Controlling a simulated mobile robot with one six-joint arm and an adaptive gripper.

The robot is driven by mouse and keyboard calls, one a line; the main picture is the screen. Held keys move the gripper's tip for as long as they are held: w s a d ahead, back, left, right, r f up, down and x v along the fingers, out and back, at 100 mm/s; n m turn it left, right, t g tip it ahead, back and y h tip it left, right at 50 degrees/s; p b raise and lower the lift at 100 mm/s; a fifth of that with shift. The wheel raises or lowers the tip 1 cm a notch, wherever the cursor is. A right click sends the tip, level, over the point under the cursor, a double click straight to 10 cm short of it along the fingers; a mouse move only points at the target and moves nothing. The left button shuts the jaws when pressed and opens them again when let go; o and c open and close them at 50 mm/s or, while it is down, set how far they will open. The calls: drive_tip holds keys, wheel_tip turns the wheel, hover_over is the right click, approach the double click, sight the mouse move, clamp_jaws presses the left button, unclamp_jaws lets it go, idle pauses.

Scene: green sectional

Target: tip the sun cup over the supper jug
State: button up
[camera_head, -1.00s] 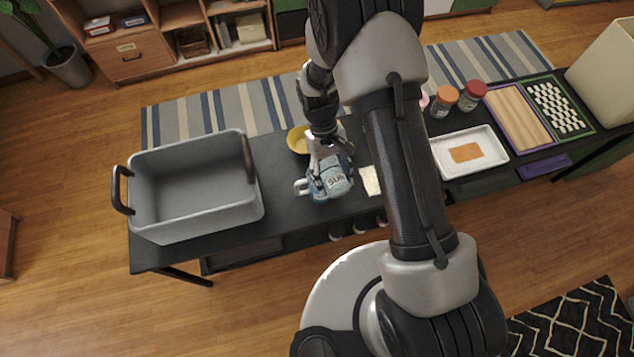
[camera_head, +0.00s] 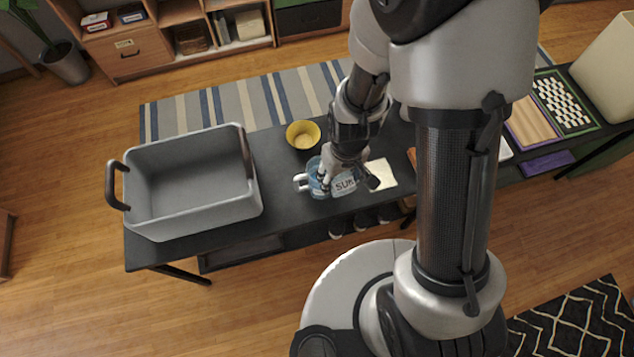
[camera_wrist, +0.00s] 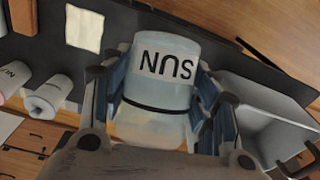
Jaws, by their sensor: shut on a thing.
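The sun cup, pale and translucent with a white SUN label (camera_head: 344,186), is held in my gripper (camera_head: 345,166). In the wrist view the cup (camera_wrist: 158,85) sits between both fingers, and its label reads upside down. The blue supper jug (camera_head: 317,177) with a white handle stands on the dark table, just left of the cup. My gripper covers part of both. The cup is beside or partly above the jug's right side; I cannot tell whether they touch or how far the cup tilts. The jug's label is not readable.
A grey bin (camera_head: 205,218) with brown handles stands left on the table (camera_head: 285,218). A yellow bowl (camera_head: 303,134) is behind the jug. A cream sheet (camera_head: 381,174) lies right of the cup. Cups (camera_wrist: 48,95) show in the wrist view. My arm hides much of the table's right side.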

drive_tip(key=shift+s+d+t+y+b, duration=0.15)
drive_tip(key=shift+t+b, duration=0.25)
drive_tip(key=shift+b, duration=1.1)
drive_tip(key=shift+s+t+y+b, duration=0.15)
drive_tip(key=shift+t+y+b, duration=0.2)
drive_tip(key=shift+b, duration=1.15)
drive_tip(key=b, duration=0.3)
drive_tip(key=shift+r+t, duration=0.15)
drive_tip(key=shift+t, duration=0.1)
drive_tip(key=shift+b, duration=0.75)
drive_tip(key=b, duration=0.4)
drive_tip(key=shift+s+d+r+t+b, duration=0.15)
drive_tip(key=shift+s+d+t+b, duration=0.05)
drive_tip(key=shift+s+t+b, duration=0.15)
drive_tip(key=b, duration=0.3)
drive_tip(key=shift+s+d+r+t+y, duration=0.1)
drive_tip(key=shift+s+r+t+y, duration=0.2)
drive_tip(key=shift+r+t, duration=0.1)
drive_tip(key=shift+r, duration=0.2)
drive_tip(key=shift+r, duration=0.15)
